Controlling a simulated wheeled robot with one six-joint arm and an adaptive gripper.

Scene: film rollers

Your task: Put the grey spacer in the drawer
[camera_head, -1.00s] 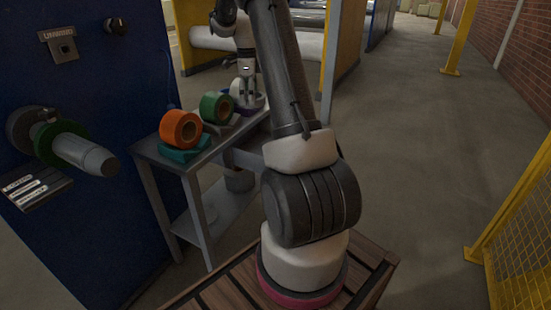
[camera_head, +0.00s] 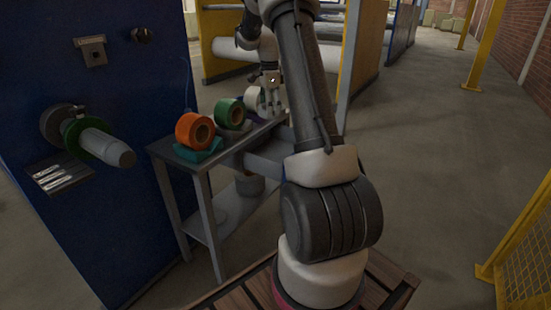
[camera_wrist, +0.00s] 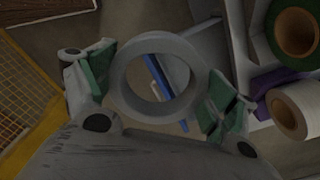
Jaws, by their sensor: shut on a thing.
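The grey spacer (camera_wrist: 160,38) is a ring held between the green-padded fingers of my gripper (camera_wrist: 158,88) in the wrist view. The fingers are shut on its opposite sides. In the head view my gripper (camera_head: 270,104) is at the far end of the grey table, and the spacer cannot be made out there. A grey box-like part, apparently the drawer (camera_head: 268,166), juts out from the table's right side in the head view. Its inside is hidden there. A blue strip shows through the ring in the wrist view.
The table (camera_head: 170,155) carries an orange roll (camera_head: 183,133) on a teal holder, a green roll (camera_head: 224,112) and a white roll (camera_wrist: 300,105) on a purple holder. A blue machine (camera_head: 110,220) with a protruding roller (camera_head: 100,145) stands left. Yellow mesh fencing (camera_head: 525,260) is at right.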

